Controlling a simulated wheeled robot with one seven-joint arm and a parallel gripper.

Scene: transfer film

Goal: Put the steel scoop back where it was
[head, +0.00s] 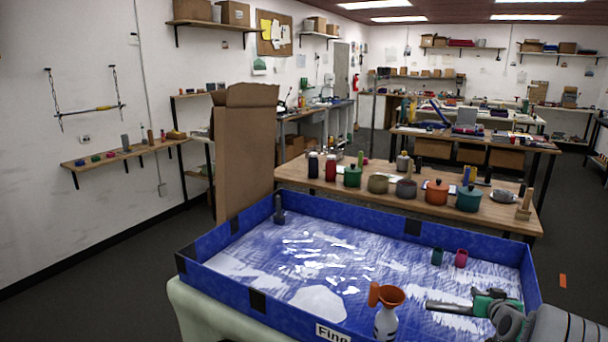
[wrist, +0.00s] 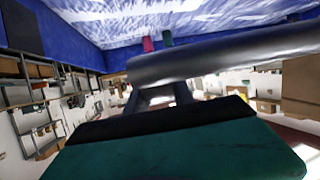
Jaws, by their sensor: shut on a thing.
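The steel scoop (head: 448,307) is a grey metal piece at the left of my gripper (head: 482,304), low in the right of the head view. In the wrist view its smooth rounded steel part (wrist: 215,60) lies across in front of the jaws. My gripper is shut on it and holds it over the near right part of the blue-walled tray (head: 215,285). The jaws hide part of the scoop. I cannot tell its full shape or whether it touches the tray floor.
An orange funnel (head: 388,295) sits on a white bottle (head: 386,322) at the tray's near wall. A green cup (head: 437,257) and a magenta cup (head: 461,258) stand inside at the far right. A dark object (head: 279,212) is in the far left corner. The tray's middle is clear.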

